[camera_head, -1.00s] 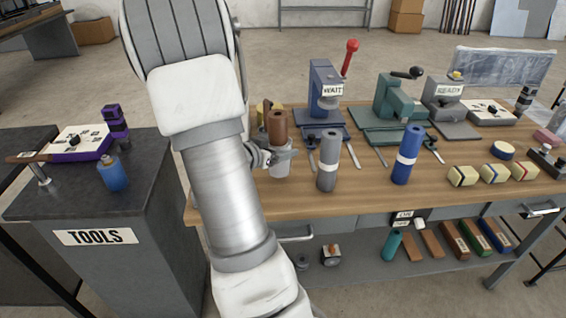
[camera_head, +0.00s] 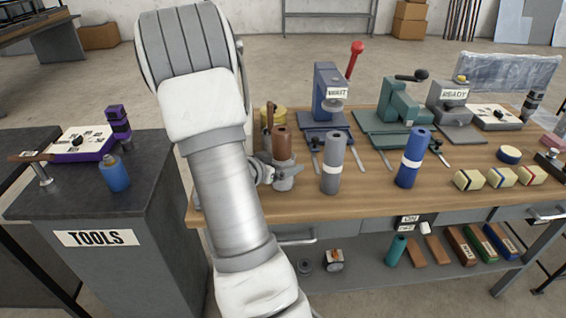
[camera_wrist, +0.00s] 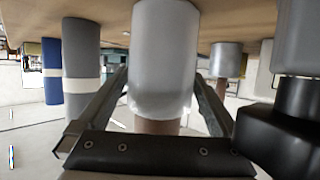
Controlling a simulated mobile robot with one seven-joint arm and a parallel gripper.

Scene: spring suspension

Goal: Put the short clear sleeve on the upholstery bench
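The short clear sleeve (camera_head: 285,183) is a pale, translucent cylinder with a brown roll (camera_head: 283,146) rising out of its top. It is upright at the front left of the upholstery bench (camera_head: 330,205), its lower end at or very near the wooden top. My gripper (camera_head: 270,172) reaches it from the left. In the wrist view, which looks upside down, the sleeve (camera_wrist: 165,58) is between my two fingers, their tips against its sides. The brown roll (camera_wrist: 157,126) shows beyond its rim. A small gap at the fingers cannot be ruled out.
A grey tube (camera_head: 331,170) and a blue tube (camera_head: 409,170) stand just right of the sleeve. A mallet (camera_head: 269,117) and presses, one blue (camera_head: 327,88), stand behind. Clear bench top lies between the blue tube and the wrapped blocks (camera_head: 468,180).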

